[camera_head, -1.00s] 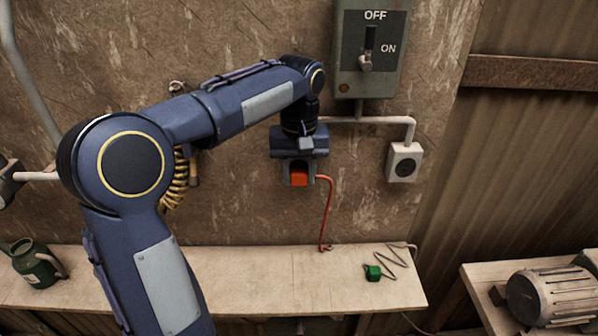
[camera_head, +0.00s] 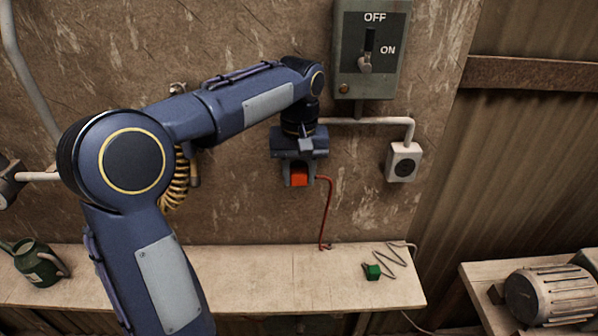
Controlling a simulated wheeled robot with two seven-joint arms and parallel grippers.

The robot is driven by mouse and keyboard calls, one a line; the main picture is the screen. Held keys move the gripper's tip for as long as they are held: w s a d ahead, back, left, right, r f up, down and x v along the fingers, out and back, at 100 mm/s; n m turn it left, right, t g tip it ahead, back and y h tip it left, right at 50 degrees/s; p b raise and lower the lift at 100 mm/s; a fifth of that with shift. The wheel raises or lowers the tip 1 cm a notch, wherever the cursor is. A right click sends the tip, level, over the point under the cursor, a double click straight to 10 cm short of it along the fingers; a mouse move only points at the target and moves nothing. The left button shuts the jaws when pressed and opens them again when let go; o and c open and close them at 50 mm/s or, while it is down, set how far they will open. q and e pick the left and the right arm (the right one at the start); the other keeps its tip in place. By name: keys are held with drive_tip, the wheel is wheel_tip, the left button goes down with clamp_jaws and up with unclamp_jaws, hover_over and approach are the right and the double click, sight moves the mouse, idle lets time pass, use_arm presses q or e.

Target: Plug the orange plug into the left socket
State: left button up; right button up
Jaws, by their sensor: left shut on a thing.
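My left gripper (camera_head: 299,173) is shut on the orange plug (camera_head: 299,179), in front of the wall and above the bench. A red cord runs from the plug down to the bench. A white socket (camera_head: 404,162) is on the wall to the right of the gripper, clear of it. No other socket shows; the wall behind my left arm and gripper is hidden, so I cannot tell whether the plug touches one. My right gripper is not in view.
A switch box (camera_head: 370,50) marked OFF and ON hangs above. A green plug (camera_head: 372,272) with a grey cord lies on the bench (camera_head: 300,284). A green can (camera_head: 38,264) stands at the left. A motor (camera_head: 552,296) sits on a bench at the right.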

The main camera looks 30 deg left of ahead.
use_arm(q)
drive_tip(key=shift+w+a+p, duration=0.2)
drive_tip(key=shift+w+p, duration=0.1)
drive_tip(key=shift+w, duration=0.05)
idle(0.4)
drive_tip(key=o, duration=1.1)
drive_tip(key=shift+c, duration=0.2)
wheel_tip(320, 180, up, 8)
drive_tip(key=shift+f, duration=0.1)
drive_tip(key=s+d+f+m+t+h+b, duration=0.2)
drive_tip(key=s+d+f, duration=0.2)
drive_tip(key=s+f, duration=0.5)
drive_tip(key=s+d+f+m+t+h+b, duration=0.1)
drive_tip(key=s+d+f+m+t+b, duration=0.1)
drive_tip(key=s+f, duration=0.7)
drive_tip(key=s+d+t, duration=0.1)
drive_tip(key=s+d, duration=0.1)
drive_tip(key=s, duration=0.3)
drive_tip(key=shift+f+m+t+h, duration=0.15)
drive_tip(key=shift+m+t+h, duration=0.15)
drive_tip(key=shift+m+h, duration=0.1)
